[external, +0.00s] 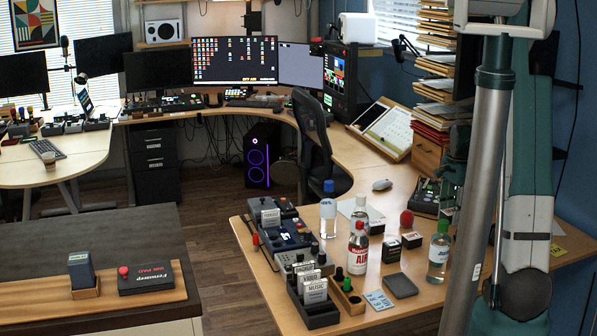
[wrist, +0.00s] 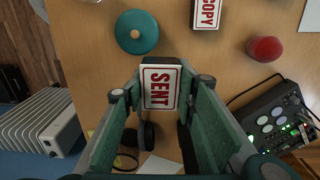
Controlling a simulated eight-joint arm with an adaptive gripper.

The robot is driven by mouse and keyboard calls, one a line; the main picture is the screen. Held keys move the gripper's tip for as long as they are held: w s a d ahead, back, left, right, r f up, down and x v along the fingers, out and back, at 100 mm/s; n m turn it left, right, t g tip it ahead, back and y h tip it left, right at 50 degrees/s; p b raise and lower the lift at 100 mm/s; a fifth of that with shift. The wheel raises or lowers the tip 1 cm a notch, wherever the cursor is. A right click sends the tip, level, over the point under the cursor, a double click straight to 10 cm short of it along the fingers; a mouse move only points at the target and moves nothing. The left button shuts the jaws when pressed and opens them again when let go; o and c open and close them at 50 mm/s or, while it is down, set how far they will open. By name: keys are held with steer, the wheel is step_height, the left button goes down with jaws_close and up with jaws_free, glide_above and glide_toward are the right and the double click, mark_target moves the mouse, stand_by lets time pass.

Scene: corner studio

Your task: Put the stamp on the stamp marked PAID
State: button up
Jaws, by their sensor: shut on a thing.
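My gripper (wrist: 160,98) is shut on a black stamp with a white face reading SENT in red (wrist: 160,88). The stamp sits between the two green fingers in the wrist view. A second stamp, marked COPY (wrist: 207,12), is on the wooden desk at the top edge of the wrist view, apart from my gripper. I see no readable PAID mark. My gripper is mostly hidden behind my arm there.
A red knob (wrist: 264,49) and a keyed device (wrist: 275,125) lie right of my gripper. A teal round top (wrist: 136,31) is close by at upper left. The external view shows a red-and-white bottle (external: 358,250), a clear bottle (external: 438,255) and a card organizer (external: 312,300).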

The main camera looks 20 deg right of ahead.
steer(key=w+a+r+p, duration=0.1)
steer(key=w+a, duration=0.3)
steer(key=w, duration=0.2)
steer(key=w+a+r, duration=0.1)
steer(key=w+a, duration=0.2)
steer(key=w, duration=0.3)
steer(key=p, duration=0.2)
glide_above(376, 222)
steer(key=shift+w+r, duration=0.1)
steer(key=shift+r, duration=0.2)
steer(key=shift+f+b, duration=0.55)
steer(key=shift+f, duration=2.6)
steer(key=shift+f, duration=1.85)
steer(key=shift+f+b, duration=0.15)
steer(key=shift+b, duration=0.2)
